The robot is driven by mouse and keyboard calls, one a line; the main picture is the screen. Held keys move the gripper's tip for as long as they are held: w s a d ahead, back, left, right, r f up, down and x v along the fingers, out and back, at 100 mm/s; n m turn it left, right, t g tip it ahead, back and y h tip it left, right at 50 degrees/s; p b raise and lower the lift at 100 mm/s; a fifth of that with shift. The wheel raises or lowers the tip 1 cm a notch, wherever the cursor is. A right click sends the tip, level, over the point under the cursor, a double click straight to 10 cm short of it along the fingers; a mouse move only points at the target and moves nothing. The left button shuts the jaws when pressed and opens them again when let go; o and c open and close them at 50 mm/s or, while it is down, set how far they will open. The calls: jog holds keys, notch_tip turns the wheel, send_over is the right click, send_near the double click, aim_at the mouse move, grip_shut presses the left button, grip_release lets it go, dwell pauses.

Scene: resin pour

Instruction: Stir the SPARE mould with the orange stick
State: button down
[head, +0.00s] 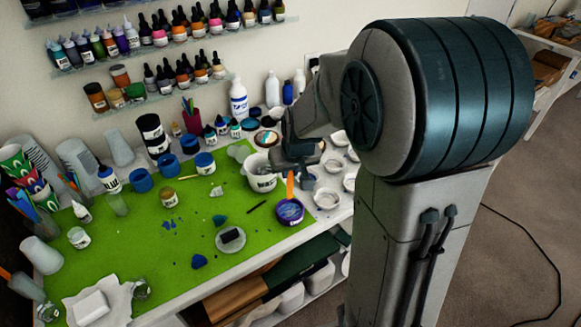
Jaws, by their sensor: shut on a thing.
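My gripper (294,166) is at the right end of the green mat, partly hidden by my own arm. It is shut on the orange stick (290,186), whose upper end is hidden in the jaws. The stick hangs nearly upright, and its lower end meets a round purple container (290,212) with pale writing on it. I cannot tell whether the tip is inside it or just behind or above it. The writing is too small to read, so I cannot tell which one is marked SPARE.
The green mat (150,247) covers most of the table. Several white cups (327,198) stand to the right, partly behind my arm. Bottles and jars, including a white bottle (239,103), line the back. A dark block on a pale disc (230,238) lies at the front edge.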

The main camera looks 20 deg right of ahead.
aim_at(290, 188)
jog(key=shift+f+b, duration=2.7)
jog(key=shift+f, duration=0.75)
jog(key=shift+w, duration=0.1)
